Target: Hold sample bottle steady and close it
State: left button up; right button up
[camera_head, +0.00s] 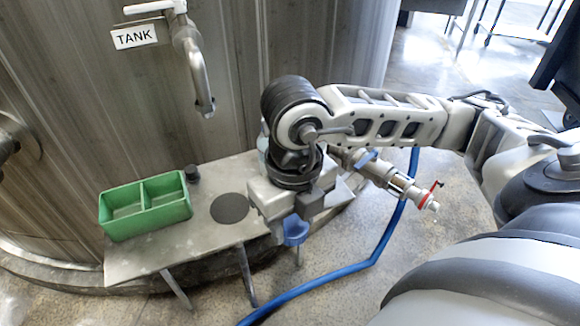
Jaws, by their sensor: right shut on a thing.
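My right gripper (290,205) reaches in from the right over the right part of the metal table, pointing down. It is shut on a blue cap (296,231), which shows just below its fingers, near the table's front edge. A pale, translucent object (262,145), which looks like part of the sample bottle, shows behind the gripper's wrist. Most of it is hidden by my arm, so I cannot tell whether its mouth is open or covered. My left gripper is not in view.
A green two-compartment tray (145,212) stands on the left of the metal table (170,258), beside a small black cylinder (192,173) and a flat dark disc (230,208). The tank's tap (199,75) hangs above. A valve (400,185) and blue hose (385,245) lie right.

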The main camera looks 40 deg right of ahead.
jog(key=n, duration=0.1)
jog(key=w+n, duration=0.1)
jog(key=n, duration=0.3)
jog(key=shift+w+a, duration=0.15)
jog(key=shift+w, duration=0.1)
jog(key=w+a+n, duration=0.1)
jog(key=w+n, duration=0.3)
jog(key=n, duration=1.1)
jog(key=w+n, duration=0.4)
jog(key=n, duration=1.2)
jog(key=shift+w+a+r+n, duration=0.15)
jog(key=shift+a+n, duration=0.15)
jog(key=shift+a, duration=0.05)
